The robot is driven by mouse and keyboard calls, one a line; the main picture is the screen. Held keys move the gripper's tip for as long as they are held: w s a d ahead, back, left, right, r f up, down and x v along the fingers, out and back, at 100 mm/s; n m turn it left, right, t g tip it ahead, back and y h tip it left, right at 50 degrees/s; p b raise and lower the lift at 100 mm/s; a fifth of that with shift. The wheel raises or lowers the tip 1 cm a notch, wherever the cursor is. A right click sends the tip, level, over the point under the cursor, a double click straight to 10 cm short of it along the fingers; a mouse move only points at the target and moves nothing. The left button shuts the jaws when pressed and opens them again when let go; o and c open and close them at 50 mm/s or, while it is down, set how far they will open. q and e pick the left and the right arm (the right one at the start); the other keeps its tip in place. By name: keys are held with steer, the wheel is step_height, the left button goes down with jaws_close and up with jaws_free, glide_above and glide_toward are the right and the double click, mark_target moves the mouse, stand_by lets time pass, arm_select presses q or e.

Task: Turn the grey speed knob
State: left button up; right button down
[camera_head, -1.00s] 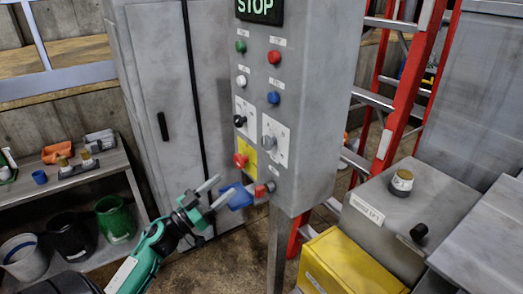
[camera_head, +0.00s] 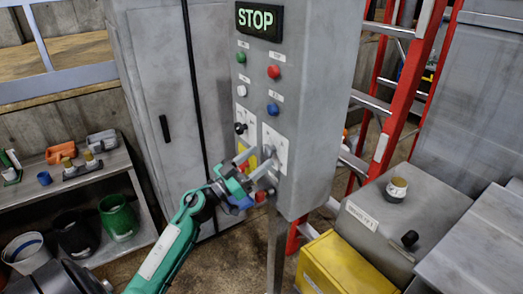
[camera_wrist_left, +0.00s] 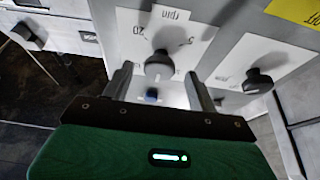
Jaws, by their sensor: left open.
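The grey speed knob (camera_wrist_left: 158,65) shows in the left wrist view on a white plate (camera_wrist_left: 178,28) marked "rpm" and "20". It lies just ahead of and between the fingertips of my left gripper (camera_wrist_left: 158,86), which is open. I cannot tell whether a finger touches it. In the head view, my left gripper (camera_head: 255,162) is at the front of the grey control panel (camera_head: 310,110), before the lower right white plate (camera_head: 283,142). The gripper's fingers partly hide the knob there. My right gripper is not in view.
A black knob (camera_head: 240,128) sits left of the grey one; it also shows in the wrist view (camera_wrist_left: 258,82). A blue button (camera_head: 273,109) is above, and a yellow plate (camera_head: 248,160) is partly covered below. A red ladder (camera_head: 405,90) stands behind the panel.

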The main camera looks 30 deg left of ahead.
arm_select(q)
steer(key=shift+x, duration=0.85)
steer(key=shift+w, duration=0.15)
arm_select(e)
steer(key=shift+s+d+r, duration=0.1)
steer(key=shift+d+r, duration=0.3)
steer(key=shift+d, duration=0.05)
arm_select(q)
steer(key=shift+d, duration=0.1)
steer(key=c, duration=1)
